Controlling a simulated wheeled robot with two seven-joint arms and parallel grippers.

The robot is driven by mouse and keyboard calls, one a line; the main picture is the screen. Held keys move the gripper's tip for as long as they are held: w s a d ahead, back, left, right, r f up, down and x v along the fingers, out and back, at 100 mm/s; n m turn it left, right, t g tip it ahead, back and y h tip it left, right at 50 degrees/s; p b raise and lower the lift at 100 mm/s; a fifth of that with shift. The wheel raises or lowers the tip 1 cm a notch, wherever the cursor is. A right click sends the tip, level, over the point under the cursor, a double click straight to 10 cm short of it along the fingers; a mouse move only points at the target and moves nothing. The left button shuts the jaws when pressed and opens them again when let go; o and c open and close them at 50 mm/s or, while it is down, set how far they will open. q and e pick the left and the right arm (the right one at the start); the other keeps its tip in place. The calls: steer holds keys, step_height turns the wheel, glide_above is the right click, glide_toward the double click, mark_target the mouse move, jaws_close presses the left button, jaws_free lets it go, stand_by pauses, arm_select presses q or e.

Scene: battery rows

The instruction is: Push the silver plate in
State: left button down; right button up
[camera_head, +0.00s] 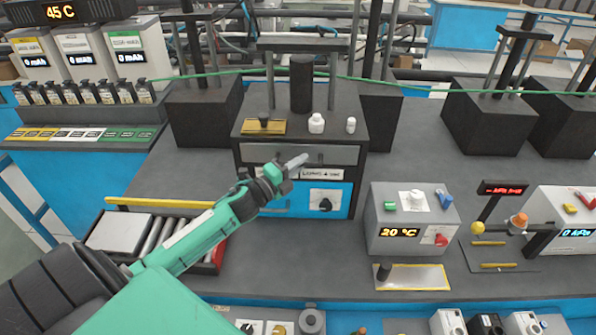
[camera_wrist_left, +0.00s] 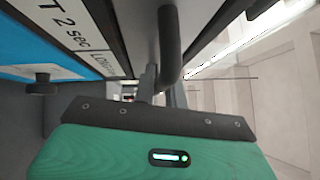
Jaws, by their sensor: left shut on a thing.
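The silver plate (camera_head: 338,155) is a flat grey front in the upper part of a dark press box, above a white label strip and a blue panel. My left gripper (camera_head: 292,164) reaches in from the lower left and is in front of the plate. In the left wrist view the grey face of the plate (camera_wrist_left: 132,22) is close, with a dark rounded handle (camera_wrist_left: 170,42) standing out from it. My left gripper (camera_wrist_left: 160,88) is shut on this handle; the exact contact is partly hidden. My right gripper is in neither view.
The press box (camera_head: 350,100) carries a yellow pad, white knobs and a dark ram on top. A roller tray (camera_head: 165,237) lies left under my arm. A grey control box (camera_head: 412,232) reading 20 C stands to the right. Grey table between them is clear.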

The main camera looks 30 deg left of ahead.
arm_select(q)
steer(key=shift+a+r, duration=0.1)
steer(key=c, duration=1.8)
jaws_free()
steer(key=o, duration=0.3)
steer(key=shift+w, duration=0.1)
steer(key=shift+o, duration=0.2)
steer(key=shift+w, duration=0.1)
steer(key=shift+s+a+f+b, duration=0.15)
steer(key=shift+s+f+b, duration=0.2)
steer(key=shift+s, duration=0.35)
steer(key=b+v, duration=0.4)
steer(key=v, duration=0.8)
steer(key=shift+s+r+b, duration=0.2)
steer(key=shift+b, duration=0.15)
